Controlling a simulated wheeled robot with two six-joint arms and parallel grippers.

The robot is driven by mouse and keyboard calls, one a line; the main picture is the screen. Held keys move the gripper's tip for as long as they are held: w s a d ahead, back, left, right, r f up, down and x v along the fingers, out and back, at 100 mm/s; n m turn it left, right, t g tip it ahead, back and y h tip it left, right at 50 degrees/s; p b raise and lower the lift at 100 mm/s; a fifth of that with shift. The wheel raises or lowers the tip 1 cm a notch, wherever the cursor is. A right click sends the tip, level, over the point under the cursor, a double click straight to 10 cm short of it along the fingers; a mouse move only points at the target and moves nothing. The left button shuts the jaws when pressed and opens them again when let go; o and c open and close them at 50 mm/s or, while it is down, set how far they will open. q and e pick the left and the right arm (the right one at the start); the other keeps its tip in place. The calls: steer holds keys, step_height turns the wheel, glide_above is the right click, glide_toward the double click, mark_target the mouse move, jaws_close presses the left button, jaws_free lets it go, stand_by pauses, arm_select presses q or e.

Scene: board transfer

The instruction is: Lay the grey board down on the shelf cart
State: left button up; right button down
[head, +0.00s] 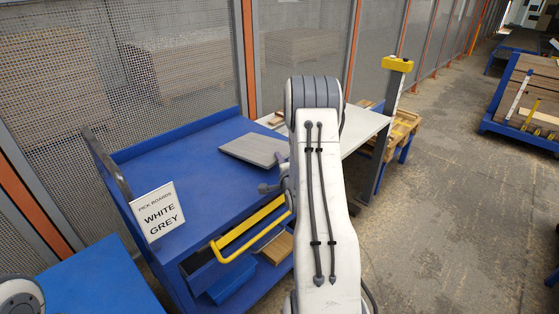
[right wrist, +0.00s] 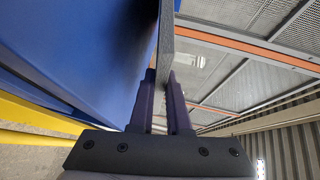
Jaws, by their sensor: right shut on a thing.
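The grey board (head: 253,150) is over the blue top of the shelf cart (head: 165,160), near its right end, and looks roughly level. I cannot tell whether it rests on the top or hangs just above it. In the right wrist view the board (right wrist: 166,45) shows edge-on between the fingers of my right gripper (right wrist: 163,78), which is shut on it, close to the blue surface. My left gripper is out of view.
A sign (head: 158,211) reading "PICK BOARDS WHITE GREY" stands at the cart's front left. A yellow handle (head: 235,252) runs along its front. A white table (head: 365,128) is behind my right arm. A mesh fence (head: 185,60) closes the back. The cart's left top is bare.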

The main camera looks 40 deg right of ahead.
steer(key=c, duration=0.8)
jaws_free()
steer(key=shift+o, duration=0.2)
steer(key=shift+f, duration=0.2)
steer(key=shift+r, duration=0.1)
